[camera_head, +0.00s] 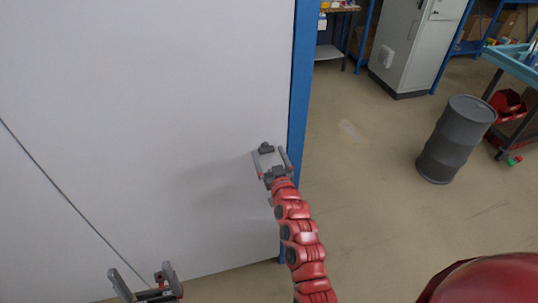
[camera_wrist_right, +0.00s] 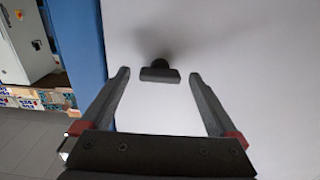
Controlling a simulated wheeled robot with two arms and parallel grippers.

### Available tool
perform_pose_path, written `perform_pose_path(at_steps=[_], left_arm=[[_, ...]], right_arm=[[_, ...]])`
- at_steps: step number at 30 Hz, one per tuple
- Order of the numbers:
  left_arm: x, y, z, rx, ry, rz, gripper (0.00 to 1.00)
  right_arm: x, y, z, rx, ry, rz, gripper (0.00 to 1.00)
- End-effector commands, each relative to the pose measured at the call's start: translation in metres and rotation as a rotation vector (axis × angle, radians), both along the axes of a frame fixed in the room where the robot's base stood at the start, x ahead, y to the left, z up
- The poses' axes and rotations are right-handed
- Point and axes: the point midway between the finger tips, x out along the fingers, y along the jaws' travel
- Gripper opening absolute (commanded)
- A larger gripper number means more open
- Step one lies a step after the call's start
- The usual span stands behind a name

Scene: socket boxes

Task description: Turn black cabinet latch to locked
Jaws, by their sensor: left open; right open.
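The black latch (camera_wrist_right: 160,75) sticks out from a large white cabinet panel (camera_wrist_right: 270,60). In the right wrist view its handle lies crosswise between my fingertips, with a gap on both sides. In the head view the latch (camera_head: 266,148) is a small dark knob near the panel's blue edge. My right gripper (camera_head: 269,157) is open and empty, right at the latch. My left gripper (camera_head: 141,272) is open and empty, low at the left in front of the panel, away from the latch.
A blue post (camera_head: 302,85) borders the panel on the right. Beyond it the floor is clear up to a grey barrel (camera_head: 455,140). A grey cabinet (camera_head: 412,45) and a teal cart (camera_head: 515,62) stand further back. A dark line crosses the panel at the left.

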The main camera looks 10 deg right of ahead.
Motion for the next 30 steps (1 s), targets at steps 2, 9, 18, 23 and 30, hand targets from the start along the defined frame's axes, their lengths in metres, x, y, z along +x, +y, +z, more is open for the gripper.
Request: perform_pose_path(at_steps=[2, 9, 18, 23, 30], left_arm=[[0.0, 0.0, 0.0, 0.0, 0.0, 0.0, 1.0], [0.0, 0.0, 0.0, 0.0, 0.0, 0.0, 1.0], [0.0, 0.0, 0.0, 0.0, 0.0, 0.0, 1.0], [0.0, 0.0, -0.003, 0.0, 0.0, 0.0, 1.0], [0.0, 0.0, -0.016, 0.0, 0.0, 0.0, 1.0]], right_arm=[[0.0, 0.0, 0.0, 0.0, 0.0, 0.0, 0.95], [0.0, 0.0, 0.0, 0.0, 0.0, 0.0, 0.55], [0.0, 0.0, 0.0, 0.0, 0.0, 0.0, 0.09], [0.0, 0.0, -0.001, 0.014, 0.001, 0.0, 0.09], [-0.001, -0.001, -0.002, 0.108, -0.001, -0.003, 0.09]])
